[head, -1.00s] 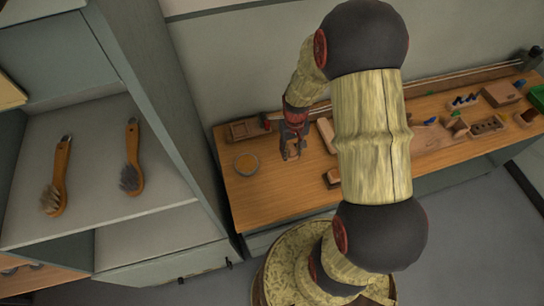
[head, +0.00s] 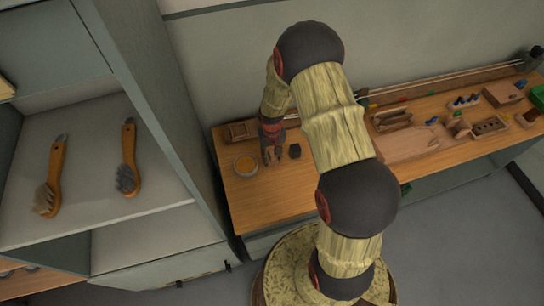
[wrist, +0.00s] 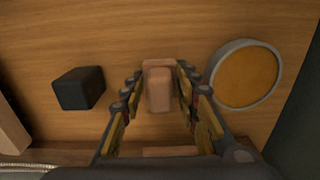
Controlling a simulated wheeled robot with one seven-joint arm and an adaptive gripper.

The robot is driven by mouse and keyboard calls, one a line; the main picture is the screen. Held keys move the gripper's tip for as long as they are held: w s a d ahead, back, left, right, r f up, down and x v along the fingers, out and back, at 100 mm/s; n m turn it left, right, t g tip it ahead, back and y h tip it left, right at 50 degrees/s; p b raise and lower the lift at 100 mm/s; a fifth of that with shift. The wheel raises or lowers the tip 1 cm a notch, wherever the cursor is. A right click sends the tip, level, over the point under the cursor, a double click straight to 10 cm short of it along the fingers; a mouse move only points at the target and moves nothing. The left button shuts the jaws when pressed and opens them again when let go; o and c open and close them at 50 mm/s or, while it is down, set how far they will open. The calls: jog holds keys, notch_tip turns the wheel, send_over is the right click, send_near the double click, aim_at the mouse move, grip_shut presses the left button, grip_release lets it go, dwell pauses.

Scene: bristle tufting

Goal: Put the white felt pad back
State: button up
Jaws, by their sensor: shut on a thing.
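My gripper (wrist: 160,88) is low over the left part of the workbench, its fingers closed around a small pinkish-brown block (wrist: 159,90). In the head view, my gripper (head: 271,155) is between a round dish and a black block, and what it holds is too small to make out there. The black block (wrist: 78,88) stands on the wood to the left of my fingers in the wrist view; it also shows in the head view (head: 295,151). I cannot make out a white felt pad in either current view.
The round grey-rimmed dish with amber contents (wrist: 245,76) is close to the right of my fingers in the wrist view. A wooden tray (head: 240,131) lies behind on the workbench (head: 262,200). Two brushes (head: 125,160) lie on the shelf at left.

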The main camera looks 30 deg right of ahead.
jog(key=o, duration=1.1)
notch_tip(320, 180, up, 12)
jog(key=shift+r+p, duration=0.1)
jog(key=shift+p, duration=0.75)
notch_tip(320, 180, up, 10)
jog(key=t, duration=0.1)
send_over(272, 153)
jog(key=a, duration=0.2)
jog(key=s+a+r+n+t, duration=0.1)
jog(key=s+a+r, duration=0.1)
jog(key=r, duration=0.3)
jog(key=s+a+r+t, duration=0.1)
jog(key=s+r, duration=0.2)
jog(key=r, duration=0.2)
jog(key=s+a+r+t, duration=0.1)
jog(key=s+r, duration=0.3)
jog(key=s, duration=0.1)
jog(key=s+a+r+n, duration=0.1)
jog(key=s+a+r, duration=0.1)
jog(key=s+r, duration=0.2)
jog(key=s+a+r+t, duration=0.1)
jog(key=s+a+r, duration=0.1)
jog(key=s+r, duration=0.2)
jog(key=shift+s+a+r+t, duration=0.1)
jog(key=shift+s+r+t, duration=0.05)
jog(key=shift+s, duration=0.7)
jog(key=shift+s+a+r+t, duration=0.1)
jog(key=shift+s+t, duration=0.05)
jog(key=shift+s, duration=0.65)
